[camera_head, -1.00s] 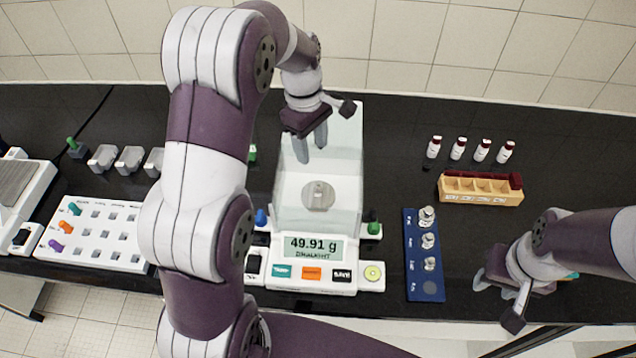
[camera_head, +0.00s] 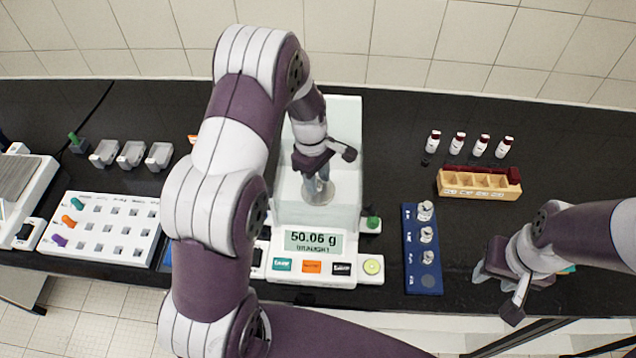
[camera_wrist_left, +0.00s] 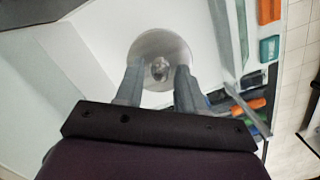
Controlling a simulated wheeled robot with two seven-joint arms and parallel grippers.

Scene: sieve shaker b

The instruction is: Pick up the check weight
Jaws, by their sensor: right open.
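The check weight is a small metal knobbed weight on the round pan (camera_head: 318,203) of the balance. In the left wrist view the weight (camera_wrist_left: 160,70) sits on the pan between my fingertips. My left gripper (camera_head: 319,190) is down inside the glass draft shield, its fingers apart on either side of the weight. In the left wrist view the gripper (camera_wrist_left: 158,85) has visible gaps beside the weight, so no grip shows. In the head view the fingers mostly hide the weight. The balance display (camera_head: 313,241) reads about 50.06 g. My right gripper (camera_head: 502,283) is open and empty at the front right.
Clear shield walls (camera_head: 345,130) surround the pan. A blue weight block (camera_head: 423,272) with three weights and an empty front spot stands right of the balance. A wooden rack (camera_head: 478,191) and several vials (camera_head: 458,147) are farther right. A white socket board (camera_head: 100,228) lies left.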

